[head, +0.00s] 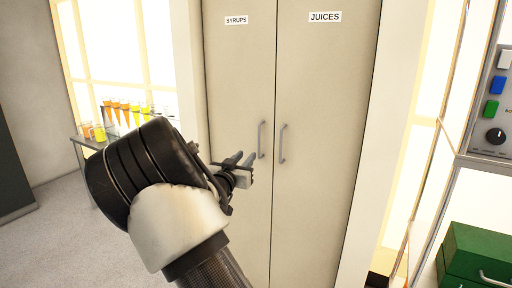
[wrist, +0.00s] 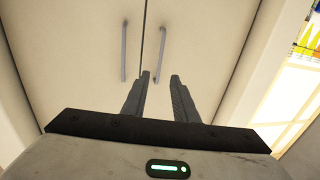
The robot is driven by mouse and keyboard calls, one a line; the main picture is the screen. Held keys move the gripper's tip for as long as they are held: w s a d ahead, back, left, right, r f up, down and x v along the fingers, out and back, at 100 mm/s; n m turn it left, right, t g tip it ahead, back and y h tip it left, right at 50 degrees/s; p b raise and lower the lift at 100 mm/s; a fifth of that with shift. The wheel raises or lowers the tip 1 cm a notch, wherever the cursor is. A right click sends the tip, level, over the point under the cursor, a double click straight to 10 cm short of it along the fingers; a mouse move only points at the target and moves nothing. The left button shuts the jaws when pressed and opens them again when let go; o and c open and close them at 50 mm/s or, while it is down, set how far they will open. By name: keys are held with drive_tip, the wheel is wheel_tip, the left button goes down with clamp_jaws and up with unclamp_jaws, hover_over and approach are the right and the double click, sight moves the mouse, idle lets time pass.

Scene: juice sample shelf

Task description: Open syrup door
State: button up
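The syrup door (head: 238,85), a tall beige panel labelled SYRUPS, is shut. Its vertical grey handle (head: 262,140) is near the seam with the juice door. My gripper (head: 243,159) is in front of this door, just left of and slightly below the handle. In the wrist view, my gripper (wrist: 160,82) has its two fingers apart with nothing between them. I cannot tell the exact gap to the handle.
The juice door (head: 325,90) is shut beside it, with its own handle (head: 283,144). A table (head: 90,142) with tubes of orange and yellow liquid is at the left by a window. A control panel (head: 490,110) and green drawers (head: 480,255) are at the right. The left floor is clear.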

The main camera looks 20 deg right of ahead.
sight(259, 142)
drive_tip(key=x, duration=1.2)
drive_tip(key=shift+w+d+b, duration=0.2)
drive_tip(key=shift+b, duration=0.2)
clamp_jaws()
idle(0.7)
